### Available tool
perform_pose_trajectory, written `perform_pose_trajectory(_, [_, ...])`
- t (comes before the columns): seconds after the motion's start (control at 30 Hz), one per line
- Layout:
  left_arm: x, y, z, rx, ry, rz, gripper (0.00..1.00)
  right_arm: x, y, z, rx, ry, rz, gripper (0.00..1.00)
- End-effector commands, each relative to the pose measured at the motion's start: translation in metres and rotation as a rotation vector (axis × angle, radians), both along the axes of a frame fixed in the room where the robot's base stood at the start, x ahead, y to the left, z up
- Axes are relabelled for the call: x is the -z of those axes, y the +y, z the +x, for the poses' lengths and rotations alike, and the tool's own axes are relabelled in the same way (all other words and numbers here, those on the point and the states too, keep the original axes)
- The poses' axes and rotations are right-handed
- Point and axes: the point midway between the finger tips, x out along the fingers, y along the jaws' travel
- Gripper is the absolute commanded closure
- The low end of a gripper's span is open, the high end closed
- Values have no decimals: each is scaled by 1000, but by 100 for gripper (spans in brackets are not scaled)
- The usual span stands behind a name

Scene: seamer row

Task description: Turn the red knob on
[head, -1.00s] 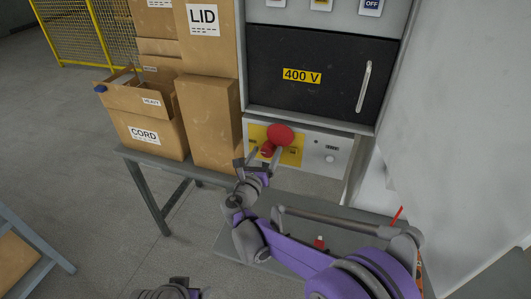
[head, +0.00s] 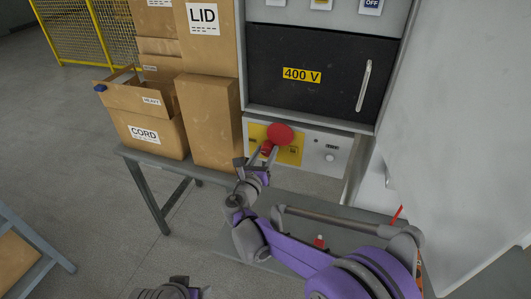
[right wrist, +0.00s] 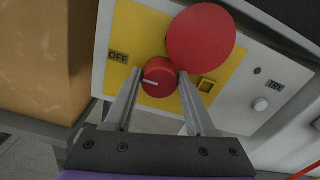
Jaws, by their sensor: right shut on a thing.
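The red knob (right wrist: 158,77) is a small round dial with a white line on its face, on a yellow plate (right wrist: 145,33). The line points to the left side of the picture, below the OFF label (right wrist: 118,57). My right gripper (right wrist: 159,77) is shut on the knob, one finger on each side. In the head view the knob (head: 267,149) is partly hidden by my right gripper (head: 262,157). A larger red mushroom button (right wrist: 201,38) sits right beside the knob, close to one finger. Part of my left arm's end (head: 172,290) shows at the bottom edge; its fingers are not clear.
A black 400 V door (head: 310,90) with a vertical handle is above the panel. Cardboard boxes (head: 208,120) stand on a grey table to the left.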

Motion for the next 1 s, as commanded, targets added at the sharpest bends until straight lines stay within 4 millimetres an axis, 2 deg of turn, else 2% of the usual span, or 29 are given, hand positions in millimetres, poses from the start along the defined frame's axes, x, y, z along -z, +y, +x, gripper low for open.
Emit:
perform_pose_trajectory(0.37, [1, 0, 0, 0, 1, 0, 26, 0, 0, 0, 0, -40, 124, 100])
perform_pose_trajectory(1.0, [-1, 0, 0, 0, -1, 0, 26, 0, -2, -1, 0, -221, 679, 100])
